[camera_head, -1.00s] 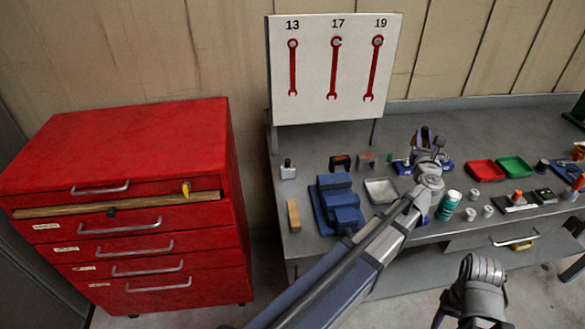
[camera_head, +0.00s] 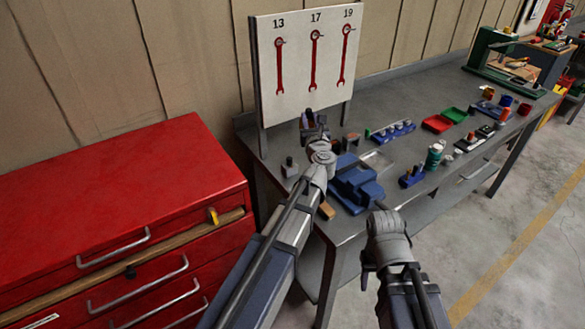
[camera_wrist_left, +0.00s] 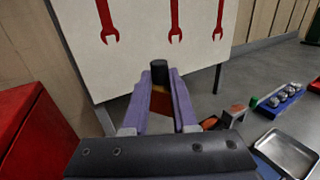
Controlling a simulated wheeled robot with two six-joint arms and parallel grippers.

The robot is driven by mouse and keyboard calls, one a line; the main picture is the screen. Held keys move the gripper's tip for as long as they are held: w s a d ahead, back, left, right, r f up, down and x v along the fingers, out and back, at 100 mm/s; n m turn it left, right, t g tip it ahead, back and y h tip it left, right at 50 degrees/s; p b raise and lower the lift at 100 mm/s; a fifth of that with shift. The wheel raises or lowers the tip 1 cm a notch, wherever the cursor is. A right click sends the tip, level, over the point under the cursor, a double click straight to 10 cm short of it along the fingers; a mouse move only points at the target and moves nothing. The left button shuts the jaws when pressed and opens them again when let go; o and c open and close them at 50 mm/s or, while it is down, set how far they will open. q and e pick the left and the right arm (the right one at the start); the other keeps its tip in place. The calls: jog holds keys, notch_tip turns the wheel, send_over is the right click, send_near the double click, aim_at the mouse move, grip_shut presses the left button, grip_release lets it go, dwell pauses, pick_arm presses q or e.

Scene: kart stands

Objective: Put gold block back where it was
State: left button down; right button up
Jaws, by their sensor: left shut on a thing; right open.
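A tan block (camera_head: 326,211) lies on the bench's near left edge, beside the blue vise (camera_head: 356,184). My right gripper (camera_head: 380,211) is open near the bench's front edge, its fingers mostly hidden.
A grey block with a dark knob (camera_head: 290,168) stands at the bench's left end. The wrench board (camera_head: 297,85) rises behind. A metal tray (camera_wrist_left: 287,152), a blue socket holder (camera_head: 393,132), and red (camera_head: 437,123) and green (camera_head: 455,114) trays lie right. A red cabinet (camera_head: 120,185) stands left.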

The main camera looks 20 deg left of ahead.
pick_arm(q)
jog(key=shift+a+f+h, duration=0.2)
jog(key=shift+a+h, duration=0.05)
jog(key=shift+h, duration=0.05)
jog(key=w+f+m+h+b, duration=0.1)
jog(key=h, duration=0.1)
jog(key=w+f+m+t+h+b, duration=0.1)
jog(key=m+h+b, duration=0.1)
jog(key=shift+a+f, duration=0.35)
jog(key=m+h, duration=0.1)
jog(key=f+m+h+b, duration=0.1)
jog(key=h, duration=0.1)
jog(key=shift+w+f+t, duration=0.1)
jog(key=shift+f+t, duration=0.1)
jog(key=shift+t, duration=0.1)
jog(key=h, duration=0.1)
jog(key=m+h+b, duration=0.1)
jog(key=shift+s+f+m+h, duration=0.2)
jog(key=shift+f+m+h, duration=0.1)
jog(key=shift+f, duration=0.05)
jog(key=shift+s+d+m+h, duration=0.15)
jog(key=shift+m+h, duration=0.15)
jog(key=shift+h, duration=0.1)
notch_tip(320, 180, down, 10)
jog(key=b, duration=1)
jog(key=shift+f, duration=0.15)
